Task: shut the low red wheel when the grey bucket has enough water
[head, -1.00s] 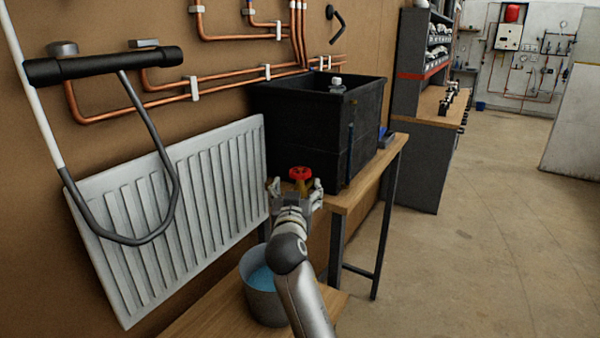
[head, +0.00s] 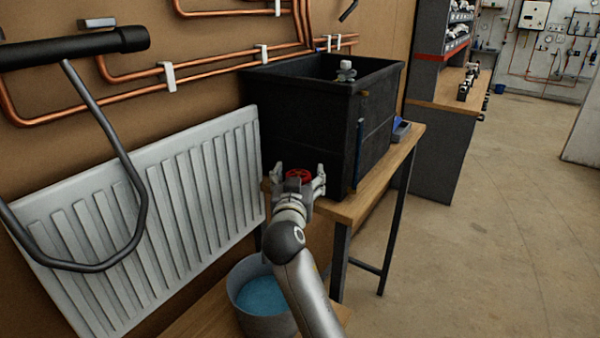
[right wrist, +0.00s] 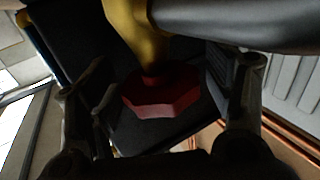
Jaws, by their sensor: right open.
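The low red wheel (head: 299,175) is at the lower front of the black tank (head: 310,115). It also shows in the right wrist view (right wrist: 160,95), below a yellow brass valve body (right wrist: 140,35). My right gripper (head: 299,180) is open, with one finger on each side of the wheel. In the right wrist view the fingers stand apart from the wheel. The grey bucket (head: 242,300) stands below, partly hidden by my right arm. Blue water (head: 264,294) shows inside it, below the rim. My left gripper is not in view.
A white radiator (head: 150,205) hangs on the brown wall at left, with copper pipes (head: 215,80) above. The tank stands on a wooden bench (head: 365,200). The bucket stands on a lower wooden surface (head: 200,318). The floor at right is clear.

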